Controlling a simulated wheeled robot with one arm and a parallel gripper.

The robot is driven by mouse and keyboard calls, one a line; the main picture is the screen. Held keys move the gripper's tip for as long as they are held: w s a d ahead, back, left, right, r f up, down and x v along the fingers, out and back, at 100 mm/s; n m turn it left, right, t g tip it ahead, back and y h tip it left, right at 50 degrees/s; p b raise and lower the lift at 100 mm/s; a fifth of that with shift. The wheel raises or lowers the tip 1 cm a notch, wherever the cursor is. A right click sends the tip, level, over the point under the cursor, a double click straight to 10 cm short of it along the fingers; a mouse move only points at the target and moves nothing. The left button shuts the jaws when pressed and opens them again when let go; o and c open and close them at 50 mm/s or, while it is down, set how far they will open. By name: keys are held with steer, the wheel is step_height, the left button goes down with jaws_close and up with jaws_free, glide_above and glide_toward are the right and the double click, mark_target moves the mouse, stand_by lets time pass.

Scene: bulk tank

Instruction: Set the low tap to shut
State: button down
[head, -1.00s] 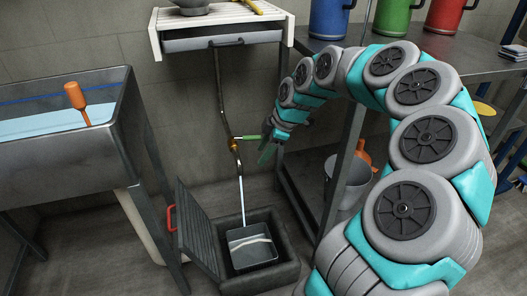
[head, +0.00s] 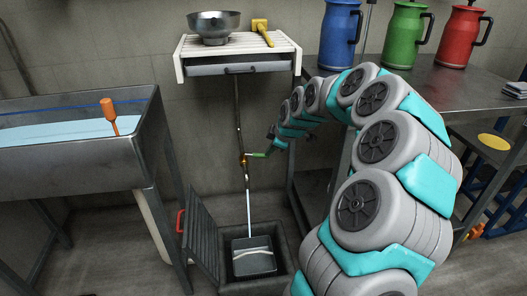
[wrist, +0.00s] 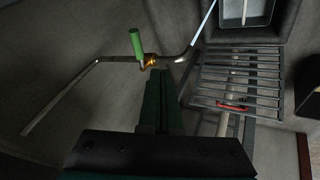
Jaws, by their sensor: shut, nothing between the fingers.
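A pale stream (head: 248,205) runs from the pipe's end down into a grey bin. In the wrist view the brass valve (wrist: 151,60) lies just beyond my fingertips and the green lever (wrist: 137,44) sticks up to their left. My gripper (wrist: 158,72) is shut and empty, close to the valve. Whether it touches the tap I cannot tell.
The bin (head: 253,262) sits in a floor pit, with a raised grate (head: 201,237) with a red handle to its left. A steel tank (head: 75,165) stands at left. A wall shelf (head: 238,66) is above the tap. A steel table (head: 465,90) with jugs is at right.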

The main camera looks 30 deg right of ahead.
mark_target(263, 155)
steer(key=shift+w+d+f+p, duration=0.25)
steer(key=shift+w+f, duration=1.05)
steer(key=shift+w, duration=0.05)
steer(key=shift+w+d+f+p, duration=0.2)
steer(key=shift+w+f, duration=1.1)
steer(key=shift+w+d+f+p, duration=0.25)
steer(key=shift+w+f, duration=1.05)
steer(key=shift+w, duration=0.05)
steer(key=shift+f, duration=0.1)
